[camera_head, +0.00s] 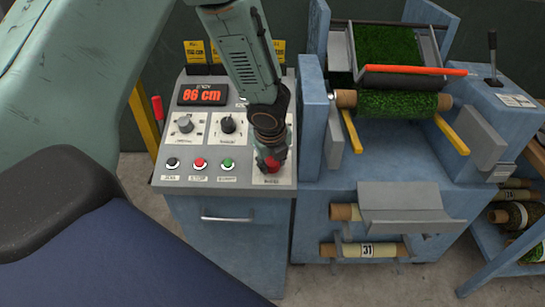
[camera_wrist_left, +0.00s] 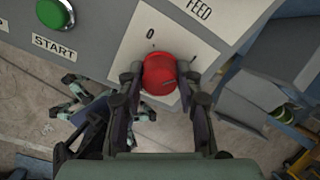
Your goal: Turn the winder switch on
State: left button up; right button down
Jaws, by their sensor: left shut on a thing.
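The winder switch is a red knob (camera_wrist_left: 160,74) on a white plate (camera_wrist_left: 150,35) marked "0", at the right end of the grey control panel (camera_head: 225,90). In the head view the red knob (camera_head: 271,164) shows just under my left gripper (camera_head: 268,158), which comes down on it from above. In the left wrist view the two fingers of my left gripper (camera_wrist_left: 160,85) stand on either side of the red knob, shut on it. The plate's other mark is partly hidden by the fingers. My right gripper is not in view.
A winder with a green turf roll (camera_head: 395,103) stands on the right. A lever (camera_head: 492,55) stands at far right.

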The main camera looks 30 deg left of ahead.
pick_arm(q)
jog(key=shift+w+r+m, duration=0.25)
jog(key=shift+m, duration=0.45)
jog(key=o, duration=1.2)
jog(key=shift+s+f, duration=0.15)
jog(key=shift+s, duration=0.05)
jog(key=shift+c, duration=0.2)
jog(key=v, duration=1.2)
